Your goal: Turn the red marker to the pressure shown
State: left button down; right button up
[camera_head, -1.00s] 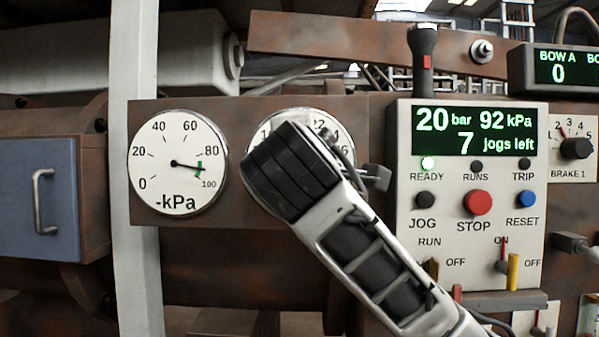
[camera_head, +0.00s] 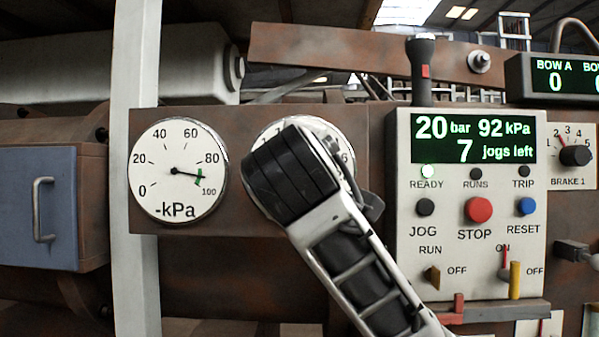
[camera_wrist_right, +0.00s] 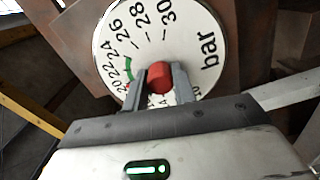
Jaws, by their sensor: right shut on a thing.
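The red marker (camera_wrist_right: 160,77) is a small red knob at the middle of the round white bar dial (camera_wrist_right: 118,60). My right gripper (camera_wrist_right: 160,84) is shut on it, one grey finger on each side. In the head view my right wrist covers most of the bar dial (camera_head: 335,137). The panel display (camera_head: 473,136) reads 20 bar, 92 kPa, 7 jogs left. My left gripper is not in view.
The control panel (camera_head: 407,262) with buttons and levers stands close on the right. A black-handled torch shape (camera_head: 420,70) stands above it.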

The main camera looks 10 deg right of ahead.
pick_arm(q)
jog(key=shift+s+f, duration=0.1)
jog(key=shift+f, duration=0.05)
pick_arm(e)
jog(key=o, duration=1)
pick_arm(q)
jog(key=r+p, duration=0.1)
jog(key=p, duration=0.1)
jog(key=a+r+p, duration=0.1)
jog(key=p, duration=0.2)
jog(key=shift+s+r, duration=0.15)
pick_arm(e)
jog(key=v, duration=1.6)
jog(key=shift+d, duration=0.15)
jog(key=shift+f, duration=0.1)
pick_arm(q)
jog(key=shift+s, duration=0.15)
